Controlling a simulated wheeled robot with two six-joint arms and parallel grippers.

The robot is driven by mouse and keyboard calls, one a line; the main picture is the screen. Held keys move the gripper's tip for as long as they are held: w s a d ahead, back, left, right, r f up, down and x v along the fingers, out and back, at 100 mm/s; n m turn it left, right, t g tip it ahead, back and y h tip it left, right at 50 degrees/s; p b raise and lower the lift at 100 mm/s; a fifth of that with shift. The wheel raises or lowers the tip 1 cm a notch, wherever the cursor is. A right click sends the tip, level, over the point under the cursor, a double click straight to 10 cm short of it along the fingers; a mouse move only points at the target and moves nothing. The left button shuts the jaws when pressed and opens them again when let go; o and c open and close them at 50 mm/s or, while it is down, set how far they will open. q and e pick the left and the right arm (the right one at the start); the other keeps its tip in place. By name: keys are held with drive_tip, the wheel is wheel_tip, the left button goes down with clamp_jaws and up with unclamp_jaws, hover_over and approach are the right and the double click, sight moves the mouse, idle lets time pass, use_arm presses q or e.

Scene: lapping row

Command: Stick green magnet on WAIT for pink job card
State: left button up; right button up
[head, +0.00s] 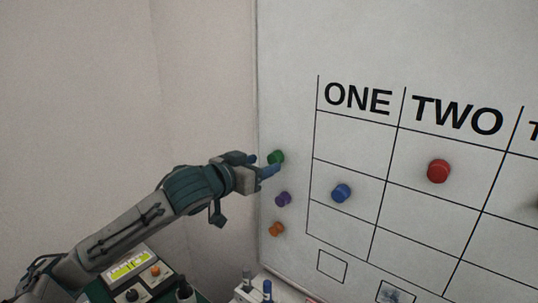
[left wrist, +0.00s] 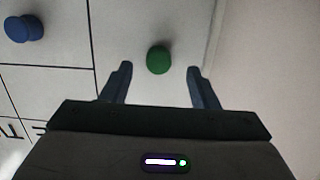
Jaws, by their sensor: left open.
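The green magnet (head: 276,156) sticks on the whiteboard (head: 350,35) near its left edge, outside the ruled table. In the left wrist view the green magnet (left wrist: 158,59) lies between and just beyond the fingertips. My left gripper (head: 267,164) is open around the line to it, its two fingers (left wrist: 160,75) spread on either side with gaps. No WAIT label and no pink job card show in these views. My right gripper is not in view.
A purple magnet (head: 283,199) and an orange magnet (head: 277,229) sit below the green one. A blue magnet (head: 341,193) is under ONE and a red magnet (head: 438,171) under TWO. A device with a lit display (head: 130,265) stands at lower left.

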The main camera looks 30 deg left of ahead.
sight(272, 161)
use_arm(q)
drive_tip(key=shift+w+d+p, duration=0.15)
drive_tip(key=shift+w+p, duration=0.2)
drive_tip(key=shift+w, duration=0.3)
drive_tip(key=shift+w+d+f, duration=0.1)
drive_tip(key=shift+w+f, duration=0.05)
drive_tip(key=shift+w, duration=0.45)
drive_tip(key=shift+w+f, duration=0.15)
drive_tip(key=shift+w, duration=0.4)
drive_tip(key=c, duration=1)
drive_tip(key=shift+s, duration=0.2)
drive_tip(key=shift+s+b, duration=0.5)
drive_tip(key=shift+s, duration=0.85)
